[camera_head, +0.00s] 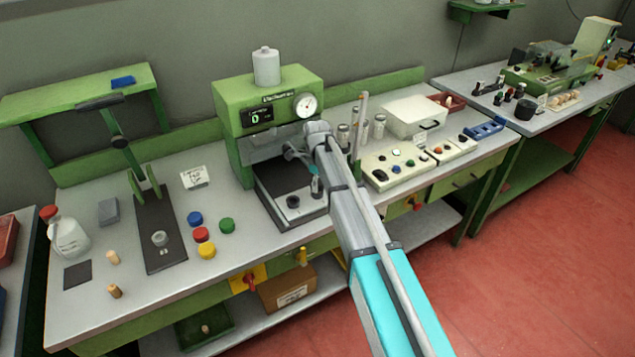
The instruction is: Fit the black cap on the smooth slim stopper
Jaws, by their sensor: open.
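My gripper (300,158) is open in front of the green press, above its dark base plate. A small dark round piece (292,202) stands on that plate below my gripper; it may be the black cap, but I cannot be sure. My gripper is far to the right of both stoppers. My arm hides part of the press area.
Blue (195,218), red (201,234), green (227,225) and yellow (207,250) caps stand left of the press (232,105). A dark fixture (160,255) and a bottle (70,238) are further left. A control panel (390,177) is at right.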

